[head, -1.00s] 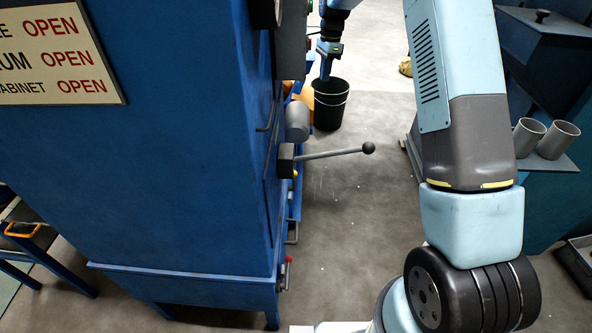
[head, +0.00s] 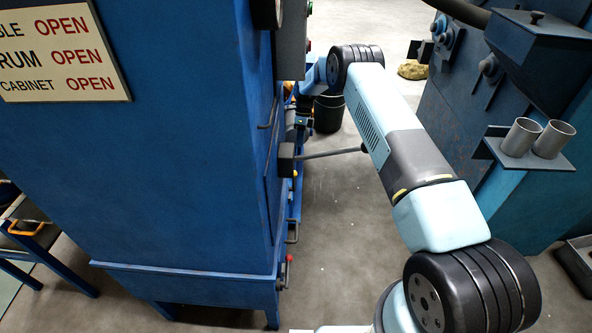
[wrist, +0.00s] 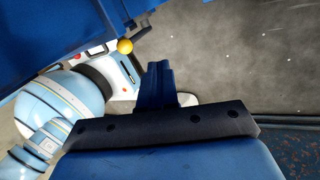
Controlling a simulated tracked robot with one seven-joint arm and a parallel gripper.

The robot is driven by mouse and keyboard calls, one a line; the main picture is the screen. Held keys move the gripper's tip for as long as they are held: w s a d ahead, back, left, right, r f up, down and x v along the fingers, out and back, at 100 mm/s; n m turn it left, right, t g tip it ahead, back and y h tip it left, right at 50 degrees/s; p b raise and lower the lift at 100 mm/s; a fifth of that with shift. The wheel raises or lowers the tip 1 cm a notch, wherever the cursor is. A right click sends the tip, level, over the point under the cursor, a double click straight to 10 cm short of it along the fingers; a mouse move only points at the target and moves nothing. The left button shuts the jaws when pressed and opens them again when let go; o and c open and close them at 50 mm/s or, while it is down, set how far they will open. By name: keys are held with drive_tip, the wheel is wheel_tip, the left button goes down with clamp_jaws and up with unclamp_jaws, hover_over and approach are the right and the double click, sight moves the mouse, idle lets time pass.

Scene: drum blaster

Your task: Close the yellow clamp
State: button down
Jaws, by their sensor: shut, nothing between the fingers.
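In the wrist view a small yellow ball (wrist: 125,46) sits at the edge of a blue machine part; it looks like the knob of the yellow clamp. In the head view a tiny yellow spot (head: 295,174) shows on the blue cabinet's right side, below the lever mount. The rest of the clamp is hidden or too small to make out. My gripper (wrist: 158,68) is shut and empty, its blue fingers to the right of the yellow ball and apart from it in the picture. In the head view my wrist is beside the cabinet's far right side, and the fingertips cannot be made out.
The blue cabinet (head: 180,180) fills the left. A grey lever (head: 330,153) sticks out from its side, its end behind my arm. A black bucket (head: 328,112) stands behind. Another blue machine (head: 455,100) with cup-like tubes stands right. The floor between is clear.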

sight(296, 174)
drive_tip(key=shift+s+f, duration=0.1)
drive_tip(key=shift+f, duration=0.1)
drive_tip(key=s+a+f, duration=0.1)
drive_tip(key=s+f, duration=0.6)
drive_tip(key=f, duration=0.2)
drive_tip(key=shift+s+a, duration=0.2)
drive_tip(key=shift+a, duration=0.2)
idle(0.4)
drive_tip(key=shift+s+r, duration=0.2)
drive_tip(key=shift+s, duration=1.9)
